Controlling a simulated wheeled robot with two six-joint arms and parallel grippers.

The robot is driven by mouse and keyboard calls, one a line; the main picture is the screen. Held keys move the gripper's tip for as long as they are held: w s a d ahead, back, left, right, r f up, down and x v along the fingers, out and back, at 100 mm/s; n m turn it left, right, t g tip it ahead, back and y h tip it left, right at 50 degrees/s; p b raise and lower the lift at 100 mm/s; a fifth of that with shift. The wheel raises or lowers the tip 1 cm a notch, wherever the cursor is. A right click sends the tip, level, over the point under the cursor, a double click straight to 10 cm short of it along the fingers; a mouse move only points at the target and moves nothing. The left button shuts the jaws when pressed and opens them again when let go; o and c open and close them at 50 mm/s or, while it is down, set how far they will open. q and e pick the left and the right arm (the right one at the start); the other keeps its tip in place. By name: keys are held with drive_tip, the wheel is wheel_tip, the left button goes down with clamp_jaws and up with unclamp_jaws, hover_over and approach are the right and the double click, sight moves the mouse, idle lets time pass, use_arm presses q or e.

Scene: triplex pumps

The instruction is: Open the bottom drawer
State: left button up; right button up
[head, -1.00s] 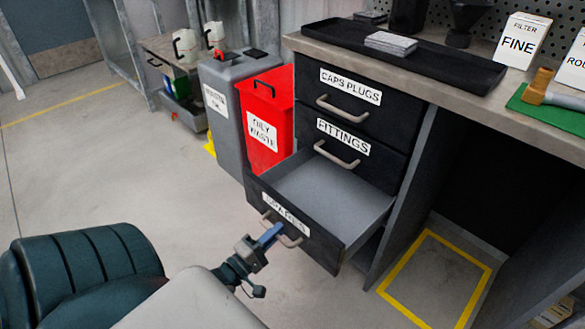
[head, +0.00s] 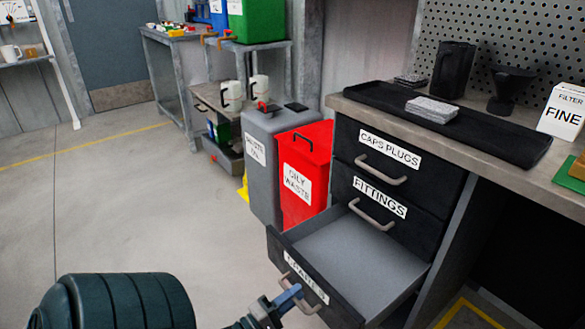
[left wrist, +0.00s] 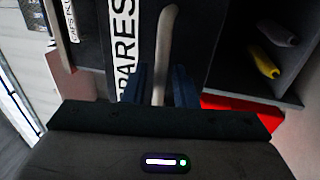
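The bottom drawer (head: 355,262) of the dark cabinet stands pulled out, and its grey inside looks empty. Its front carries a partly hidden label, which reads "SPARES" in the left wrist view (left wrist: 122,40), and a curved handle (head: 310,303). My left gripper (head: 290,297) is at this handle. In the left wrist view the handle (left wrist: 167,45) runs between the two blue fingers (left wrist: 160,88), which look closed around it. My right gripper is in neither view.
The "CAPS PLUGS" drawer (head: 385,165) and "FITTINGS" drawer (head: 378,208) above are shut. A red oily waste bin (head: 303,180) and a grey waste oil container (head: 263,160) stand close to the left. Open floor (head: 150,200) lies further left.

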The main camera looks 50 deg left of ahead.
use_arm(q)
drive_tip(key=p+v, duration=0.1)
drive_tip(key=v, duration=0.9)
drive_tip(key=shift+s, duration=0.4)
drive_tip(key=shift+f, duration=0.15)
